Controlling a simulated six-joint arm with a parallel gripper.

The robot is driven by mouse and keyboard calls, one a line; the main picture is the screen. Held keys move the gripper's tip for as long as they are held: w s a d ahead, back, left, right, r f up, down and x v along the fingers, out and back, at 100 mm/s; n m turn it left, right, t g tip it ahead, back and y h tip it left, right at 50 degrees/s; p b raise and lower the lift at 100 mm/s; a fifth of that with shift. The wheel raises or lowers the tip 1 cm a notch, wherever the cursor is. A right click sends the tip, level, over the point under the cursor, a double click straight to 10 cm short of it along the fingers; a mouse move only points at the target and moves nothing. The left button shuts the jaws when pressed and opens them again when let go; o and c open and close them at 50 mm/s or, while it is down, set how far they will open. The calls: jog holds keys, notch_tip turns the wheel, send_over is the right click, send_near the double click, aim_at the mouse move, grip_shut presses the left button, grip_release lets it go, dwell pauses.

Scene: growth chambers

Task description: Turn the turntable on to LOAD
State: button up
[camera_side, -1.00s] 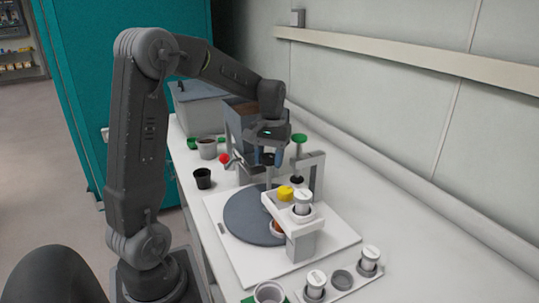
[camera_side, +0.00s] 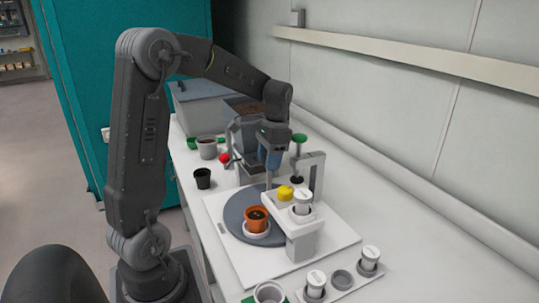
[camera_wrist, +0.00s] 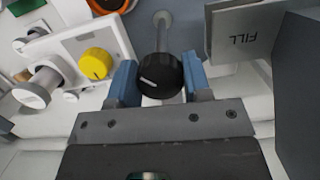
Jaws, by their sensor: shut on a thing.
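The turntable is a grey disc (camera_side: 236,212) on a white base plate. An orange pot (camera_side: 257,218) with dark soil stands on its front part, out in the open beside the white station. My gripper (camera_side: 270,160) is over the back of the turntable. In the wrist view its blue fingers are shut on a black knob (camera_wrist: 160,75) with a white pointer line, one finger on each side. The fingers and wrist hide the knob in the side view. A FILL label (camera_wrist: 252,42) shows upside down; I see no LOAD lettering.
A white station with a yellow knob (camera_side: 285,192) and a white-capped vial (camera_side: 303,200) stands over the turntable's right side. A black pot (camera_side: 203,178) stands to the left. A vial rack (camera_side: 343,279) is at the front.

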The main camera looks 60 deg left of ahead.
jog(key=shift+m, duration=1.2)
jog(key=shift+y, duration=0.3)
jog(key=shift+m, duration=1.1)
jog(key=m, duration=0.3)
jog(key=shift+m+t+y, duration=0.3)
jog(key=shift+m+y, duration=0.1)
jog(key=o, duration=0.6)
jog(key=shift+r, duration=3.5)
